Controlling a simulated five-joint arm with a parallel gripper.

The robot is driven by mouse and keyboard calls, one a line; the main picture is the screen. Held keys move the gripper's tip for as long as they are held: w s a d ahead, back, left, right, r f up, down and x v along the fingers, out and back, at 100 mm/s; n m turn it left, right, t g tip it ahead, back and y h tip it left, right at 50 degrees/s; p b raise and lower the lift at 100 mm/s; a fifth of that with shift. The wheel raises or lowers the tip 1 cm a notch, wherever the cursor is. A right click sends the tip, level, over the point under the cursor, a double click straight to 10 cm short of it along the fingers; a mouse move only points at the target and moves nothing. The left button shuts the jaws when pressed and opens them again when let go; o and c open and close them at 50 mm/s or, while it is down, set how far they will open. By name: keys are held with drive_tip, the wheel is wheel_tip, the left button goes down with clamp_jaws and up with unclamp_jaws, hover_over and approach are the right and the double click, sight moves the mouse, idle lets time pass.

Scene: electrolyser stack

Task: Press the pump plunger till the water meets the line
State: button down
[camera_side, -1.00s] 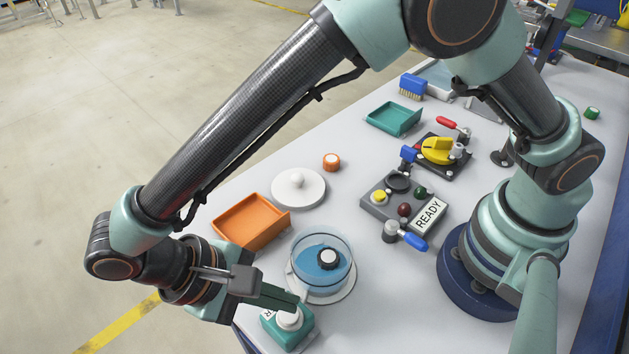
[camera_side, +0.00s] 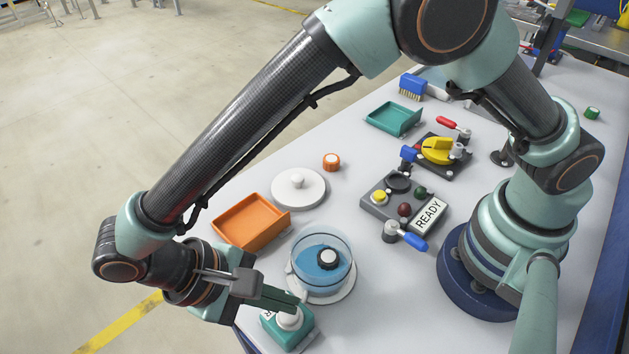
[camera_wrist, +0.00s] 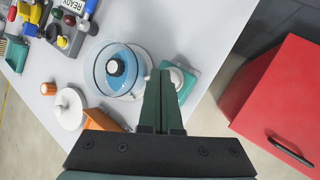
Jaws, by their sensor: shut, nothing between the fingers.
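The pump is a teal block (camera_side: 292,335) with a white plunger (camera_side: 290,320) on top, at the table's near corner in the side view. The pump also shows in the wrist view (camera_wrist: 189,82), partly behind my fingers. My gripper (camera_side: 299,301) is shut and empty, its tips right over the plunger; I cannot tell whether they touch it. The clear round vessel (camera_side: 318,250) beside the pump holds blue water (camera_side: 308,264) with a black and white knob-like piece in it. The vessel also shows in the wrist view (camera_wrist: 120,69).
An orange tray (camera_side: 250,222) and a white lid (camera_side: 298,188) with a knob lie behind the vessel. A grey button panel (camera_side: 380,208) with a READY sign stands to the right. A red cabinet (camera_wrist: 275,100) stands off the table in the wrist view.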

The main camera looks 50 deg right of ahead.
drive_tip(key=shift+f, duration=0.55)
idle(0.4)
drive_tip(key=shift+r, duration=1.05)
drive_tip(key=shift+r, duration=3)
drive_tip(key=w+d+r+m+t+y, duration=0.1)
drive_tip(key=w+d+r+t+y, duration=0.3)
drive_tip(key=d, duration=0.6)
drive_tip(key=w+d+r+m+t+y, duration=0.1)
drive_tip(key=w+d+r+m+y, duration=0.15)
drive_tip(key=w+d+r, duration=0.55)
drive_tip(key=s+d+t, duration=0.1)
drive_tip(key=d+t, duration=0.1)
drive_tip(key=d, duration=0.4)
drive_tip(key=s+d+f+t, duration=0.1)
drive_tip(key=d+t, duration=0.1)
drive_tip(key=d, duration=0.4)
drive_tip(key=shift+s+d+f+t, duration=0.15)
drive_tip(key=shift+s+t, duration=0.15)
